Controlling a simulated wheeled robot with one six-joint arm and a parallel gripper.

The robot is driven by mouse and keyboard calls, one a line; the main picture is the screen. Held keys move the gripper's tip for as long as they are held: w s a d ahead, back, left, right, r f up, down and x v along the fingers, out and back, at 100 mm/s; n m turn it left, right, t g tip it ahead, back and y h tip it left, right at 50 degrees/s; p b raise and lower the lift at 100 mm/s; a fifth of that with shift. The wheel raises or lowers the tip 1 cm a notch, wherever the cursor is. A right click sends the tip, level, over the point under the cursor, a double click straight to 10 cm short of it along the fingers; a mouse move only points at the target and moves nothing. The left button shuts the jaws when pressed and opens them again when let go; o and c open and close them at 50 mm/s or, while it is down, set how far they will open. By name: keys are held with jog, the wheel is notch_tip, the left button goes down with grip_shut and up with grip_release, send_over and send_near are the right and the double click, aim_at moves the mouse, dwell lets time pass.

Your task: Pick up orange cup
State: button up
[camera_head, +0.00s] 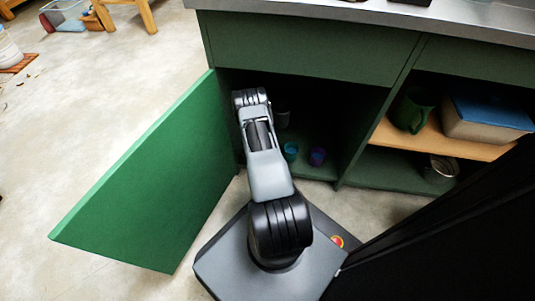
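No orange cup can be made out in the head view. Inside the dark open cabinet, a teal cup (291,151) and a purple cup (318,156) stand on the bottom. A pale, cup-like thing (282,118) is dim further back, partly beside my arm. My arm reaches forward to the cabinet opening, and its far joint hides part of the inside. My gripper is not visible beyond that joint, so its state and anything in it are hidden.
The green cabinet door (155,185) stands wide open left of my arm. The right compartment has a wooden shelf (440,137) with a green jug (412,108) and a blue-lidded box (488,116). A metal container (441,168) sits below. A grey worktop (380,14) overhangs the cabinet.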

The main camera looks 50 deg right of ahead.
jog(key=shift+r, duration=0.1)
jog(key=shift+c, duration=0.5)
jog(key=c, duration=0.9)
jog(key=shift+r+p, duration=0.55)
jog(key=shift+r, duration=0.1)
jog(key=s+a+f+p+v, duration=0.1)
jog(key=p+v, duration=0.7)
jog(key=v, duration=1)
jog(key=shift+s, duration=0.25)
